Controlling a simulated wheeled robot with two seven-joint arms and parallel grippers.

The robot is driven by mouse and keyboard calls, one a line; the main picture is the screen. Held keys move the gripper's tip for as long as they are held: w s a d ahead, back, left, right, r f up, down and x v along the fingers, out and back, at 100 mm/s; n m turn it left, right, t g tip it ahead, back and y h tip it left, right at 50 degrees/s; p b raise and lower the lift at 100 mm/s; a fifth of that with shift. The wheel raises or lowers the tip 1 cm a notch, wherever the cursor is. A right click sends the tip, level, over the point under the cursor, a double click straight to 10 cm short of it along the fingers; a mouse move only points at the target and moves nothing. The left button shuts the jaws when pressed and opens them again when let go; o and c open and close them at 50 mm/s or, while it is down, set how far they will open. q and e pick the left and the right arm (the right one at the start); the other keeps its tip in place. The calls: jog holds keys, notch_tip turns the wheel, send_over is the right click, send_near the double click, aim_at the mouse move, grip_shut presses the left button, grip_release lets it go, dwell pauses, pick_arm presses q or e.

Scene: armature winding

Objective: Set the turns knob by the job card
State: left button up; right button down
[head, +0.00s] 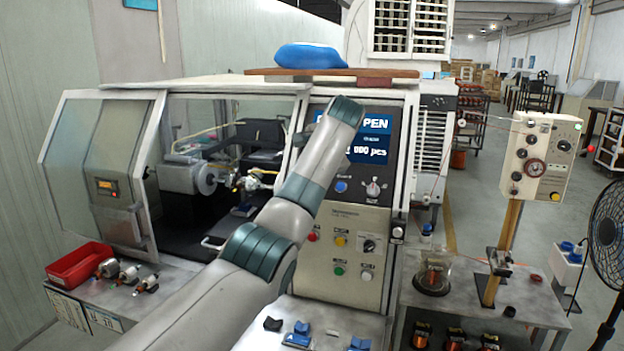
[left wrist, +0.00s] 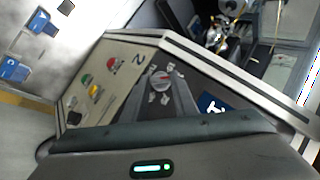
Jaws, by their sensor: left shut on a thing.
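The turns knob (head: 373,187) is a small dial on the machine's control panel (head: 325,215), with marks around it. My left gripper (left wrist: 162,88) is shut on the knob. In the head view my forearm covers most of this hand and part of the screen. The knob's setting is too small to read. I cannot pick out a job card for certain. My right gripper is in neither view.
The screen (head: 376,151) above the knob partly reads "PEN" and "000 pcs". A red tray (head: 78,264) stands left. A fan (head: 606,235) stands right.

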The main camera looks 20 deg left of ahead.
pick_arm(q)
jog(key=n+h, duration=0.1)
jog(key=n+g+h, duration=0.1)
jog(key=n+h, duration=0.1)
jog(key=n, duration=0.1)
jog(key=shift+w+a+g, duration=0.1)
jog(key=shift+a+g, duration=0.2)
jog(key=shift+a+n+g+h, duration=0.15)
jog(key=shift+n+h, duration=0.5)
jog(key=shift+n, duration=0.2)
jog(key=shift+a+n+g+h, duration=0.1)
jog(key=shift+n+g+h, duration=0.05)
jog(key=shift+n+h, duration=0.6)
jog(key=o, duration=1.1)
jog(key=shift+c, duration=0.2)
jog(key=shift+r, duration=0.1)
jog(key=shift+r, duration=0.1)
jog(key=v, duration=1.7)
